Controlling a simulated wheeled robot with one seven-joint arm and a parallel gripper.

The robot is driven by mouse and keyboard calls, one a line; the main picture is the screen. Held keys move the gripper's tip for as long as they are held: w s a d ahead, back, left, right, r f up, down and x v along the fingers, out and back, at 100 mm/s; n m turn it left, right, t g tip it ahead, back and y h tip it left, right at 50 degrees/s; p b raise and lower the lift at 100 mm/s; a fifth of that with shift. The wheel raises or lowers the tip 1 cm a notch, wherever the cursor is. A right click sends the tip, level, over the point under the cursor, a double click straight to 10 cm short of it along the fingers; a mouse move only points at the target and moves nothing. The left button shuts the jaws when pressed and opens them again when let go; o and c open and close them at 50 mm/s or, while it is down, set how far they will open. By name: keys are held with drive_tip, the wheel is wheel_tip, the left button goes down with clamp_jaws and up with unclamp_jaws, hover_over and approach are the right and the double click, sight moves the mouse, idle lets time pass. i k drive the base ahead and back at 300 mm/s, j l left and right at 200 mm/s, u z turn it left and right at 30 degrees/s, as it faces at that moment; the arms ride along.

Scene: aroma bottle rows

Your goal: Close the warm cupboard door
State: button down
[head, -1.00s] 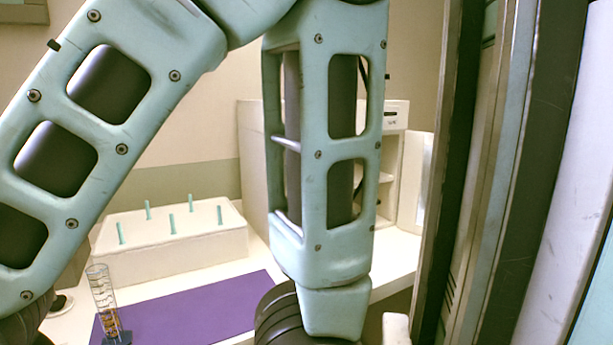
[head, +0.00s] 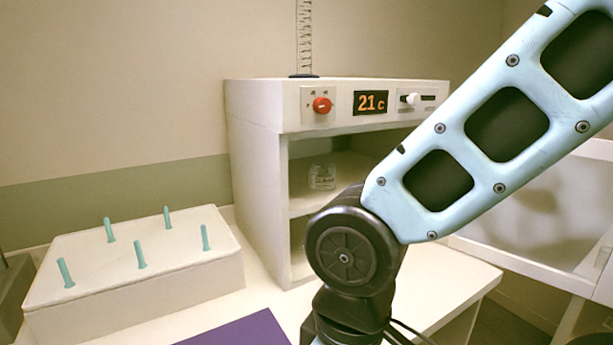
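The warm cupboard (head: 256,150) is a white box on the bench in the head view. Its front panel has a red knob, a display reading 21 c and a white slider. Its front is open, with a shelf (head: 305,200) showing inside. A pale framed, see-through panel (head: 545,215) stands at the right, partly behind my arm. It looks like the cupboard door swung wide open; its hinge side is hidden by my arm. My arm crosses in front of the cupboard's right part. My gripper is out of view below the bottom edge.
A small clear glass object (head: 322,177) sits on the cupboard shelf. A white rack (head: 140,285) with several teal pegs stands at the left. A purple mat (head: 240,330) lies in front. A clear graduated tube (head: 304,40) stands on the cupboard top. Bench (head: 445,285) is bare right of my wrist.

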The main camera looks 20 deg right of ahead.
sight(600, 292)
drive_tip(key=z, duration=0.35)
drive_tip(key=k+l+z, duration=0.15)
drive_tip(key=l+z, duration=0.2)
drive_tip(key=l, duration=0.25)
drive_tip(key=l+z, duration=0.3)
drive_tip(key=l, duration=0.35)
drive_tip(key=k, duration=0.05)
